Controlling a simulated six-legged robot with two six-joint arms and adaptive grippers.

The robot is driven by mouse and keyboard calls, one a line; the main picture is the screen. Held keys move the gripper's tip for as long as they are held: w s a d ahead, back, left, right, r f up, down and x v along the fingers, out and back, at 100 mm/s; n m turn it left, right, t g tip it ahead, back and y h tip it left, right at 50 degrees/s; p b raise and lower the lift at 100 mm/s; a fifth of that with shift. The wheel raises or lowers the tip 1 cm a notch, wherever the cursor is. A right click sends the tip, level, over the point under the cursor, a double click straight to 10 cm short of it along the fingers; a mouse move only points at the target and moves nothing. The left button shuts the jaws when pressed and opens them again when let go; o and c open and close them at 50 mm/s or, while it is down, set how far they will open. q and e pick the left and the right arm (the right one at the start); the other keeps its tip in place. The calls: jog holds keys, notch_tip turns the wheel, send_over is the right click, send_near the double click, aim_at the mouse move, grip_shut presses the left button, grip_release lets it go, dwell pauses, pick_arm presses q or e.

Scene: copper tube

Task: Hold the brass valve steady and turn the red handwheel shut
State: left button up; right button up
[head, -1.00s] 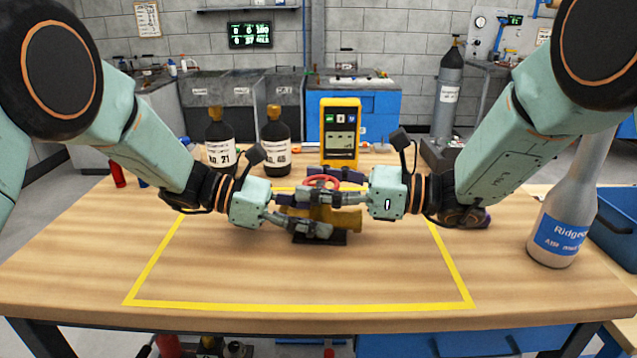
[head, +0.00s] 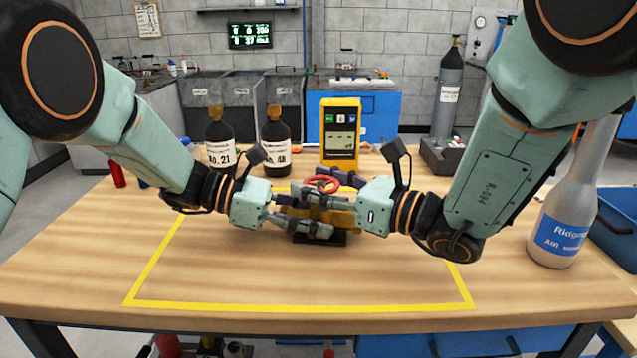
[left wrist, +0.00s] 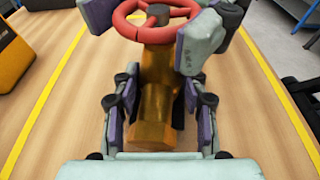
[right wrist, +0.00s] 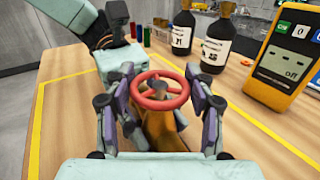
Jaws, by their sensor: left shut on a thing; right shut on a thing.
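The brass valve (left wrist: 153,112) lies on a dark stand (head: 320,238) inside the yellow outline on the table. Its red handwheel (right wrist: 160,90) is on top and also shows in the head view (head: 322,184). My left gripper (head: 305,214) is shut on the valve body from the left, with a finger on each side in the left wrist view (left wrist: 160,105). My right gripper (head: 326,188) comes in from the right at wheel height. In the right wrist view (right wrist: 160,95) its fingers stand on both sides of the handwheel, shut on its rim.
A yellow meter (head: 340,132) stands behind the valve. Two dark bottles, one at left (head: 220,140) and one nearer the middle (head: 276,138), stand at the back. A grey bottle (head: 570,205) with a blue label stands at right. The front of the outlined area is clear.

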jog(key=o, duration=1.2)
jog(key=shift+s+d, duration=0.1)
jog(key=shift+d, duration=0.05)
jog(key=shift+v, duration=5.85)
